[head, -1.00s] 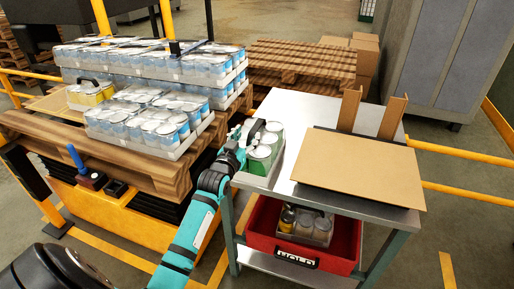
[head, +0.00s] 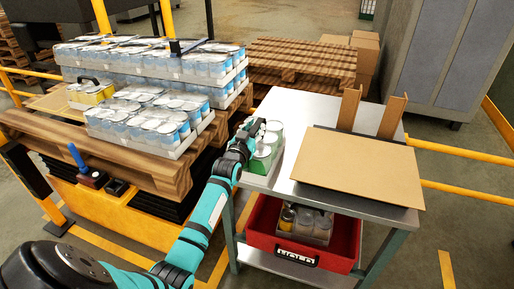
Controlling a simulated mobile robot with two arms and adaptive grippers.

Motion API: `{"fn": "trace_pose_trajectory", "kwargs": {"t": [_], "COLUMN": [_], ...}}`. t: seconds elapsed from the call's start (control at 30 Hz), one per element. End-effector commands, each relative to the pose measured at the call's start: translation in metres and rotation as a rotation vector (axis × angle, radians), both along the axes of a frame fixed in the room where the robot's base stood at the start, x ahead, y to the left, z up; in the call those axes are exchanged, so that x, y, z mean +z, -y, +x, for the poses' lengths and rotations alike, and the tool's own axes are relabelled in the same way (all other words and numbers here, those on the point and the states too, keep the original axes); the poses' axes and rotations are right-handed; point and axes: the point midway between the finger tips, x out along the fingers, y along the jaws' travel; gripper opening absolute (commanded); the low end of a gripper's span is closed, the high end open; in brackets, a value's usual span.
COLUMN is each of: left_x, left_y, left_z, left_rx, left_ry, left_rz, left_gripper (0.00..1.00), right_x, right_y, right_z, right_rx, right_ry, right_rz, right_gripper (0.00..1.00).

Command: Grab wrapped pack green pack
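The green pack (head: 264,160), a tray of several cans with pale lids and green sides, sits at the left edge of the grey metal table in the head view. My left gripper (head: 256,127) reaches in from the left and is at the pack's upper left side, over or against it. It covers part of the pack and the area of the dark handle. Its fingers are small and dark here, so I cannot tell whether they are open or closed on the pack. My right gripper is not in view.
A cardboard sheet (head: 362,168) lies on the table's right part, with two brown upright pieces behind. A red bin (head: 350,240) with cans stands on the shelf below. Blue can packs (head: 150,128) and a yellow pack (head: 92,93) are on the wooden pallet at left.

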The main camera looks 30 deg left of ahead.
Motion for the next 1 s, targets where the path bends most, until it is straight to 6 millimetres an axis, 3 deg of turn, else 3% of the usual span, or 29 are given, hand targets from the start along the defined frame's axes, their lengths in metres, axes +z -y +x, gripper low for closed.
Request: {"fn": "trace_pose_trajectory", "kwargs": {"t": [0.03,0.17,0.77,1.0], "left_x": [0.0,0.0,0.007,0.021], "left_y": [0.0,0.0,0.0,0.0], "left_z": [0.0,0.0,0.0,0.001], "left_rx": [0.0,0.0,0.001,0.001], "left_ry": [0.0,0.0,0.011,0.015], "left_rz": [0.0,-0.001,0.002,0.002], "left_gripper": [0.17,0.0,0.0,0.0], "right_x": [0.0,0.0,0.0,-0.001], "right_y": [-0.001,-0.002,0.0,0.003], "right_z": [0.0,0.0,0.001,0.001], "right_rx": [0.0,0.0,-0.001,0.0], "right_ry": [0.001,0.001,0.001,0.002], "right_rz": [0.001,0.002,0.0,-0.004], "right_gripper": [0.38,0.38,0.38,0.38]}}
